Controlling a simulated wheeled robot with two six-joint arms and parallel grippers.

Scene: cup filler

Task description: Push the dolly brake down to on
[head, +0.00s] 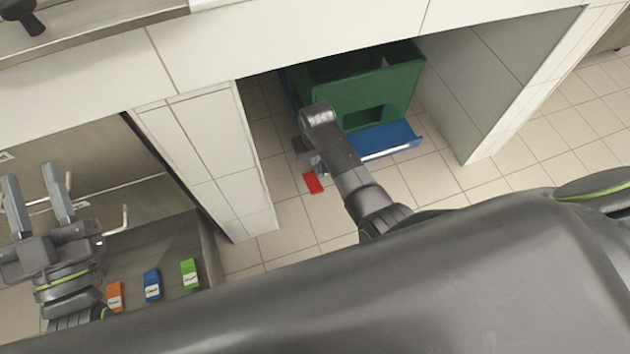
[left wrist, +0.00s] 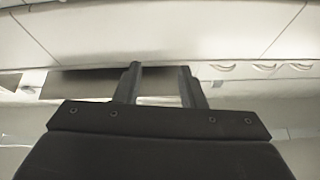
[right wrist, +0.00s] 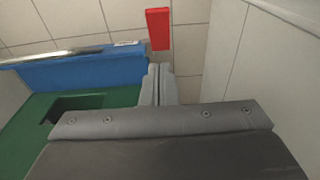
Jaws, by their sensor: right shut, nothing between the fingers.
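The dolly is a blue base (head: 392,139) under a green crate (head: 385,90), inside the opening under the counter. A red brake pedal (head: 313,183) shows low beside the dolly's near left corner. In the right wrist view the red pedal (right wrist: 158,28) lies just beyond the fingertips, next to the blue dolly (right wrist: 95,68). My right gripper (right wrist: 160,72) is shut and empty. In the head view my right arm hides part of the dolly's corner. Contact between the fingers and pedal cannot be told. My left gripper (head: 38,190) is open and empty, far to the left.
White panel walls (head: 490,80) bound the opening on the right, and a tiled pillar (head: 205,150) stands on its left. Orange, blue (head: 152,285) and green blocks lie on a grey surface at lower left. The tiled floor before the dolly is clear.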

